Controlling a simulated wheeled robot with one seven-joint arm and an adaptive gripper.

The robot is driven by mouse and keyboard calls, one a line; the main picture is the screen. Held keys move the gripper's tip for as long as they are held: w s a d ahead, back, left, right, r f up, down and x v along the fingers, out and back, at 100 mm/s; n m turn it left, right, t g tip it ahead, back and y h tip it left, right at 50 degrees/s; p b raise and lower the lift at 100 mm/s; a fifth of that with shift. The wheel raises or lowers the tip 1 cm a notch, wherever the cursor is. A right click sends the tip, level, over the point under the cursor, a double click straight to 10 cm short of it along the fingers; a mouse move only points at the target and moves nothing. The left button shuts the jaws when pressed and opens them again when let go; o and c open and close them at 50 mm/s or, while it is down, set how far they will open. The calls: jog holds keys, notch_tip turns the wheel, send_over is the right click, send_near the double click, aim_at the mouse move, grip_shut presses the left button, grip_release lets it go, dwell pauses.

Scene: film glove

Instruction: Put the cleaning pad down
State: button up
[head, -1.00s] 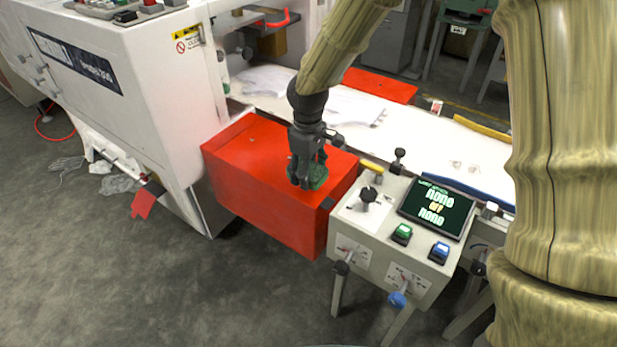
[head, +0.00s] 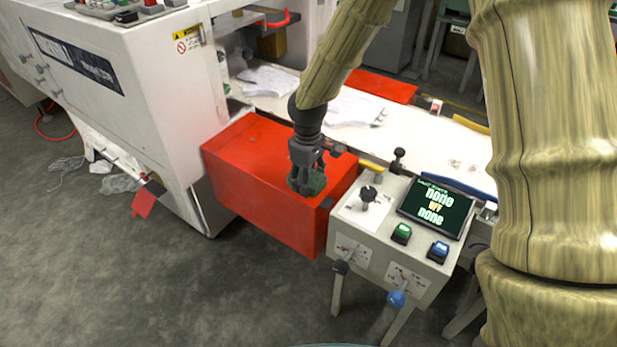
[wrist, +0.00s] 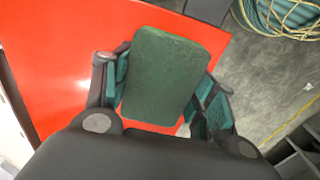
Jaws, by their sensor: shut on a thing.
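The cleaning pad is a dark green rounded block. In the wrist view the pad (wrist: 165,75) sits between the two fingers of my gripper (wrist: 163,90), which is shut on it. In the head view my gripper (head: 307,185) points down over the right end of the red box top, with the pad (head: 317,183) partly hidden behind the fingers. The red box top (head: 250,150) lies below the pad; it also shows in the wrist view (wrist: 60,65). I cannot tell whether the pad touches the box top.
A control box (head: 420,260) with a screen and buttons stands just right of the red box. A white machine (head: 130,90) stands at the left. White gloves (head: 350,108) lie on the conveyor behind. The left part of the red top is clear.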

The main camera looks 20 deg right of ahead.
jog(key=shift+s+f, duration=0.15)
jog(key=shift+f, duration=0.15)
jog(key=o, duration=1.1)
jog(key=shift+f, duration=0.15)
jog(key=shift+o, duration=0.2)
jog(key=shift+f, duration=0.1)
notch_tip(320, 180, up, 13)
jog(key=shift+r, duration=0.2)
